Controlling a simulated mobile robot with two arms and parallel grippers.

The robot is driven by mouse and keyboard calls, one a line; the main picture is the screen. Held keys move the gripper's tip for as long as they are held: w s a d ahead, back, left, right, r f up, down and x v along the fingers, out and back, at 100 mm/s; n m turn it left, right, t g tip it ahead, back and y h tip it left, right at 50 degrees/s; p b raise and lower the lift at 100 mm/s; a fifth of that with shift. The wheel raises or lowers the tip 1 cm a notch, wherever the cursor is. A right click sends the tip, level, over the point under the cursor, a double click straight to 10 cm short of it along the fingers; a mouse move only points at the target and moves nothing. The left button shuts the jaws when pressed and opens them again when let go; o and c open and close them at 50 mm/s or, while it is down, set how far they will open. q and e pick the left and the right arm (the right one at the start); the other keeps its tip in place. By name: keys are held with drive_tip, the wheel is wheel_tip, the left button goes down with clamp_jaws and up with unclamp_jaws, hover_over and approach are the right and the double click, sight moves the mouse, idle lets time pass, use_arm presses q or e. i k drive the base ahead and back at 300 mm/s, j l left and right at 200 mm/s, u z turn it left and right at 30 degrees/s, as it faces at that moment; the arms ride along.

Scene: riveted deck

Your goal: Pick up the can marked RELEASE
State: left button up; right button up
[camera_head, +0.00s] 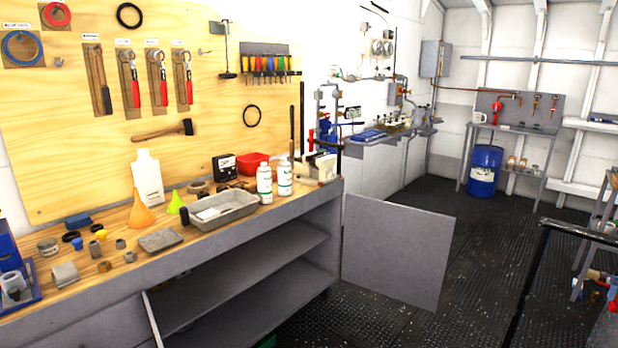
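Two white cans or bottles with green-marked labels stand upright near the right end of the wooden workbench top, the left one (264,184) and the right one (284,178). Their lettering is too small to read, so I cannot tell whether either is marked RELEASE. Both stand close together, just right of a grey metal tray (237,213). Neither of my grippers is in the head view.
An orange funnel (139,214), a white jug (148,178), a red bin (252,163) and a vise (318,166) crowd the workbench (115,277). An open cabinet door (397,250) juts into the aisle. Dark floor (415,207) is clear beyond it. A blue drum (484,172) stands farther back.

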sight(284, 167)
drive_tip(key=i+l, duration=1.45)
drive_tip(key=i+l+u, duration=0.05)
